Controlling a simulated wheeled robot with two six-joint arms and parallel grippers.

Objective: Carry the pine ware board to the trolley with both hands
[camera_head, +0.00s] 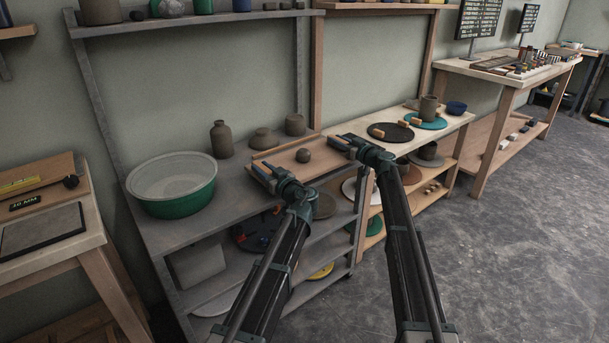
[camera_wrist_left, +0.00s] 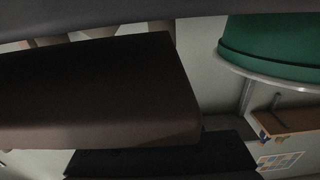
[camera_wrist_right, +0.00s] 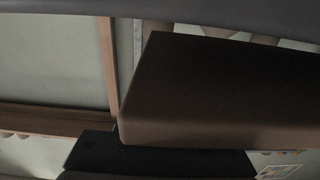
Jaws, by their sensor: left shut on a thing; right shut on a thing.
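My left gripper (camera_head: 268,174) is shut on the board's near left end. My right gripper (camera_head: 345,143) is shut on its right end. In the left wrist view the board's end (camera_wrist_left: 95,95) fills the left half, dark and close. In the right wrist view the board (camera_wrist_right: 220,95) fills the right half. Whether the board touches the shelf top cannot be told. I cannot pick out a trolley for certain.
A green tub (camera_head: 178,198) stands left of the board. A bottle-shaped pot (camera_head: 221,140) and other clay pots stand behind it. A lighter wooden bench (camera_head: 455,121) with round bats and pots adjoins at right. Open grey floor (camera_head: 500,270) lies at right.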

